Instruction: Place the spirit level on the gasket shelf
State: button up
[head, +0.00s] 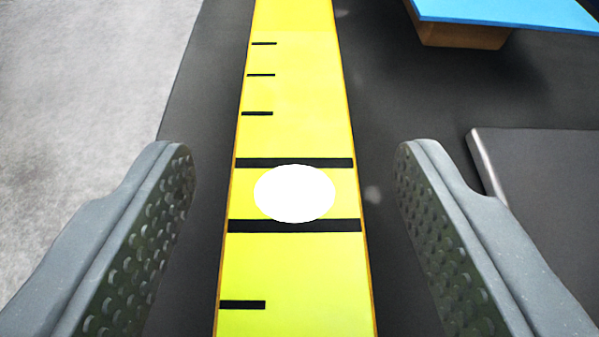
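The spirit level (294,265) is a long yellow bar with black marks and a white oval in its middle. It runs from the bottom edge to the top edge of the head view, and both ends are out of frame. It lies on a dark surface (205,110). My gripper (295,165) is open, with one grey, studded finger on each side of the level. A gap shows between each finger and the level, so neither finger touches it. I cannot tell which surface, if any, is the gasket shelf.
A blue flat panel (510,12) on a brown block (455,35) is at the top right. A dark grey slab (550,170) with a lighter edge lies at the right, beside the right finger. Pale grey floor (80,80) shows at the left, past the dark surface's edge.

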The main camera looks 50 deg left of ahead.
jog(key=f, duration=0.2)
jog(key=shift+s+a+f+g+p, duration=0.25)
jog(key=shift+s+f+g+p, duration=0.05)
jog(key=shift+f+p, duration=0.05)
jog(key=shift+r+p, duration=0.4)
jog(key=shift+p, duration=0.4)
jog(key=v, duration=0.4)
jog(key=p+v, duration=0.1)
jog(key=v, duration=0.3)
jog(key=r+p+v, duration=0.1)
jog(key=v, duration=0.3)
jog(key=shift+w+d+r, duration=0.2)
jog(key=shift+r, duration=0.05)
jog(key=s+a+r+m+t+h, duration=0.2)
jog(key=s+r, duration=0.4)
jog(key=r, duration=0.7)
jog(key=s+a+r+m+t+h, duration=0.3)
jog(key=s+a+r+m+h, duration=0.1)
jog(key=r, duration=0.8)
jog(key=s+a+r+m+t+h, duration=0.2)
jog(key=s+r, duration=0.5)
jog(key=r, duration=0.6)
jog(key=a+m+h, duration=0.1)
jog(key=m+h, duration=0.1)
jog(key=shift+s+r+m+t+h, duration=0.3)
jog(key=shift+s+m+t+h, duration=0.05)
jog(key=shift+m+t+h, duration=0.05)
